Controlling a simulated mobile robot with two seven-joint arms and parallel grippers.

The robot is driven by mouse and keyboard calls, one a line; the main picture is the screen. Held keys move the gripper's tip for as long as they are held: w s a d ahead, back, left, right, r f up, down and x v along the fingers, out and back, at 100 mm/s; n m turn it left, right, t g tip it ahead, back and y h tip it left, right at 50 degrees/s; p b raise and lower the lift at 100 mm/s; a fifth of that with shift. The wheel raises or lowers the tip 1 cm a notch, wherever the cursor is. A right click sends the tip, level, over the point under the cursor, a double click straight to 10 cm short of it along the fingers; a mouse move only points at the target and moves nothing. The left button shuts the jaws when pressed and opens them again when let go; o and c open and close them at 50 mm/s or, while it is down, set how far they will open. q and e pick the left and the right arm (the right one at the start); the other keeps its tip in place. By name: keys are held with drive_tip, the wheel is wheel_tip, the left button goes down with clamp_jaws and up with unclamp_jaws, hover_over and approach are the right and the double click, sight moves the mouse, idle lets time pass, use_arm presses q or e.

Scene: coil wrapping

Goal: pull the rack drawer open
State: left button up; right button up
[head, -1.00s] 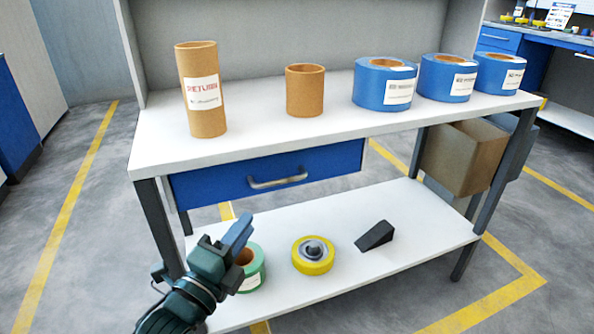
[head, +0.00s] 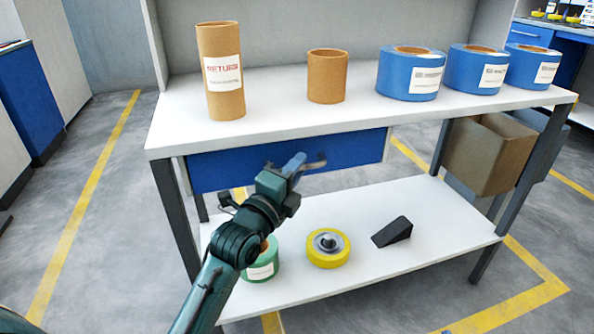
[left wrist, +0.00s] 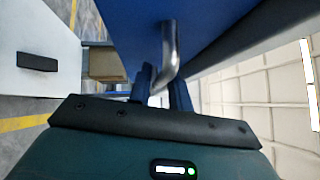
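The blue rack drawer (head: 225,170) sits shut under the white worktop, and its front also shows in the left wrist view (left wrist: 215,25). Its metal handle (head: 316,164) is partly hidden by my left gripper (head: 295,164) in the head view. In the left wrist view the handle (left wrist: 169,45) reaches down between the two fingers of my left gripper (left wrist: 163,88). A gap shows between the fingers, so it looks open around the handle. I cannot tell whether a finger touches the bar. My right gripper is in neither view.
On the worktop (head: 280,110) stand two cardboard tubes (head: 221,75) and several blue coils (head: 411,75). The lower shelf (head: 370,280) holds a green coil (head: 263,264), a yellow wheel-like roll (head: 328,248) and a black wedge (head: 392,232). A cardboard box (head: 487,155) is at the right.

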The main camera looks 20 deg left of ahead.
use_arm(q)
drive_tip(key=shift+w, duration=0.3)
drive_tip(key=shift+c, duration=0.6)
clamp_jaws()
